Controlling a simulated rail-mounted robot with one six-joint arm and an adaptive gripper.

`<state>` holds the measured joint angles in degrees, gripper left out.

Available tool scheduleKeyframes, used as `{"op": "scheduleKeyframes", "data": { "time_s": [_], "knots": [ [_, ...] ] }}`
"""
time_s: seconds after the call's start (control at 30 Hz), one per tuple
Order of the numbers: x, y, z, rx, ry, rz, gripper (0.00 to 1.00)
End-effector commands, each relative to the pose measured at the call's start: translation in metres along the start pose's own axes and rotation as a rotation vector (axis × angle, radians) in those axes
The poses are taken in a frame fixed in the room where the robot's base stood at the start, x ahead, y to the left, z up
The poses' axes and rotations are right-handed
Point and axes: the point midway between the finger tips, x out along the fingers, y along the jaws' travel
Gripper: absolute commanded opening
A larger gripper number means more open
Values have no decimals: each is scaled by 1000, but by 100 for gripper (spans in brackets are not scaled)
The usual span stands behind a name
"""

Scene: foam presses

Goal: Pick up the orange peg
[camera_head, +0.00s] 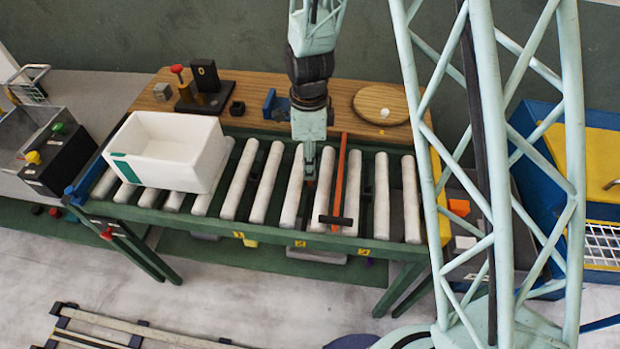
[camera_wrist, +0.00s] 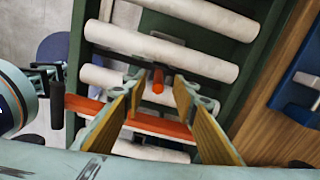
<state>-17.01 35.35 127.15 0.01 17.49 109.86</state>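A small orange peg (camera_wrist: 158,80) shows in the wrist view between and just beyond my fingertips, over the gap between white rollers. My gripper (camera_wrist: 160,90) is open, its two yellow-padded fingers on either side of the peg, with a gap visible on both sides. In the head view my gripper (camera_head: 310,178) points down at the middle of the roller conveyor; the peg there is mostly hidden by it or too small to make out clearly.
An orange bar (camera_head: 340,180) with a black handle (camera_head: 335,221) lies across the conveyor close right of my gripper; it also crosses the wrist view (camera_wrist: 150,124). A white bin (camera_head: 165,150) stands on the left rollers. A wooden shelf (camera_head: 345,112) with several items runs behind.

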Motion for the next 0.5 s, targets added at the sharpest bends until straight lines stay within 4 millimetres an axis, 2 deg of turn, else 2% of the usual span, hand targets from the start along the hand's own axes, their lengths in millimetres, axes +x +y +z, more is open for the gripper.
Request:
{"op": "scheduleKeyframes", "data": {
  "time_s": [0.33, 0.5],
  "knots": [
    [2, 0, 0, 0, 0, 1, 26],
    [11, 2, -1, 0, 1, 2, 26]
  ]
}}
